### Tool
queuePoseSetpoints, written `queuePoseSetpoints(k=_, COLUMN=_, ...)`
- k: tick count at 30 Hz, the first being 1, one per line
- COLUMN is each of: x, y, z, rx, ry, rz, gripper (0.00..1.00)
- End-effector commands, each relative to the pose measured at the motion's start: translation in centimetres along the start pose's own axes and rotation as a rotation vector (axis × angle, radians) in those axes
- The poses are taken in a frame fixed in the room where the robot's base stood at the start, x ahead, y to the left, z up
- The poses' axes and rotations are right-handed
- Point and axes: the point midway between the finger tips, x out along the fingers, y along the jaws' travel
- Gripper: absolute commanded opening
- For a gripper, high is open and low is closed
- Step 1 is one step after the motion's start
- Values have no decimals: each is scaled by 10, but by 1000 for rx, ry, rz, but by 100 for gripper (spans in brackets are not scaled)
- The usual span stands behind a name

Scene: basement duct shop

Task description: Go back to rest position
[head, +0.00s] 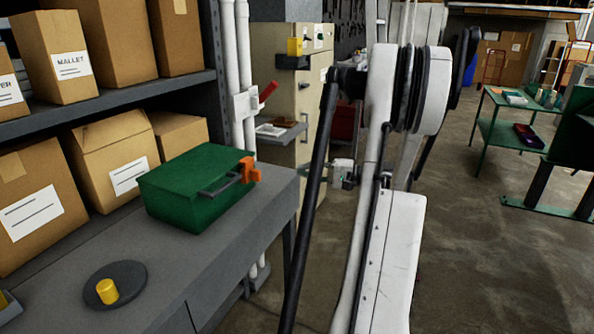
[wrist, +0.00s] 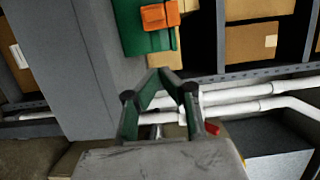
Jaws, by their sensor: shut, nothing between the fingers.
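My gripper (wrist: 159,73) shows in the wrist view with its green fingers closed together and nothing held between them. My arm stands upright through the middle of the head view and hides part of the shop behind it; I cannot clearly make out the fingers there. A green box (head: 190,188) with a dark handle and an orange latch (head: 249,170) sits closed on the grey bench (head: 215,262). In the wrist view the green box (wrist: 134,30) and its orange latch (wrist: 159,15) appear beyond the fingertips, apart from them.
A dark round disc (head: 126,273) with a yellow knob (head: 107,291) lies on the bench. Cardboard boxes fill the shelf at left. White pipes (head: 245,60) and a red lever (head: 268,91) stand behind the bench. A green table (head: 510,136) stands at right; the floor before it is open.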

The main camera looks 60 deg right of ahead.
Motion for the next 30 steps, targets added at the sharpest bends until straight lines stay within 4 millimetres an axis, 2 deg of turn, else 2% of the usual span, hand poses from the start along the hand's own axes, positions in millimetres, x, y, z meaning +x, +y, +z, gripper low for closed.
queuePoseSetpoints(k=19, x=4, y=-3, z=2, rx=4, ry=-6, rz=8, gripper=0)
queuePoseSetpoints(k=23, x=23, y=-16, z=15, rx=26, ry=-34, rz=64, gripper=0)
queuePoseSetpoints(k=26, x=47, y=-33, z=35, rx=56, ry=-72, rz=146, gripper=0)
queuePoseSetpoints(k=30, x=79, y=-55, z=71, rx=97, ry=-128, rz=282, gripper=0)
